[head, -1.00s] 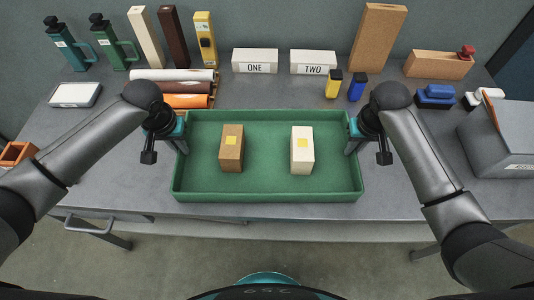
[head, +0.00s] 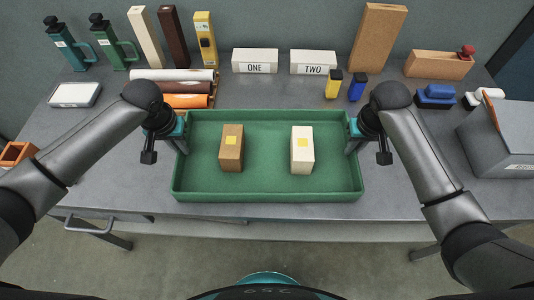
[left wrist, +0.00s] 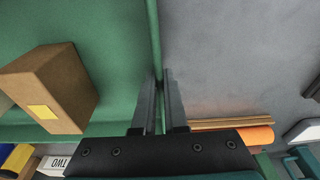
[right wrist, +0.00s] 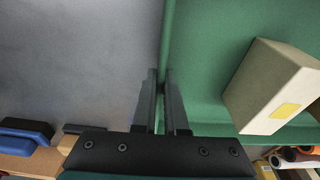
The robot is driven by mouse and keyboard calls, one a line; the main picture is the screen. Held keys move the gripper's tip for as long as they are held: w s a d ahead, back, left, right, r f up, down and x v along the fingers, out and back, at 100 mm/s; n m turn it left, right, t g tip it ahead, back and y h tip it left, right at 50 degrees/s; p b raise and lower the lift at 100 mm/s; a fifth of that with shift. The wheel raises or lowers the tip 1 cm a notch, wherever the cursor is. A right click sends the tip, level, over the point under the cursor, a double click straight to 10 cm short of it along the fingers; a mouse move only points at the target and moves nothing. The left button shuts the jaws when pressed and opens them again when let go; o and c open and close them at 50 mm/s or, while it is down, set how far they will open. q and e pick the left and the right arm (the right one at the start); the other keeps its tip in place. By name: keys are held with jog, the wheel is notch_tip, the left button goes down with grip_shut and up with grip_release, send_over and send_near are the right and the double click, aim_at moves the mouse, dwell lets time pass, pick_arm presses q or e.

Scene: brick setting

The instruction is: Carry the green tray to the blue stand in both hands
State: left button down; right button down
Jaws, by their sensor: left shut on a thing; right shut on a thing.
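The green tray (head: 267,189) is level over the front middle of the grey table. Whether it rests on the table or hangs just above it, I cannot tell. A brown block (head: 231,155) and a cream block (head: 302,157), each with a yellow square, stand apart inside it. My left gripper (head: 180,140) is shut on the tray's left wall, which runs between its fingers in the left wrist view (left wrist: 159,85). My right gripper (head: 353,140) is shut on the right wall, also seen in the right wrist view (right wrist: 164,85). I cannot make out a blue stand.
White blocks marked ONE (head: 255,61) and TWO (head: 313,63), bottles and tall blocks line the back of the table. Rolls in a rack (head: 187,88) lie behind the tray's left side. A grey box (head: 500,138) stands at the right. Floor shows in front of the table.

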pick_arm(q)
jog(key=shift+r, duration=0.2)
pick_arm(e)
jog(key=shift+r, duration=0.25)
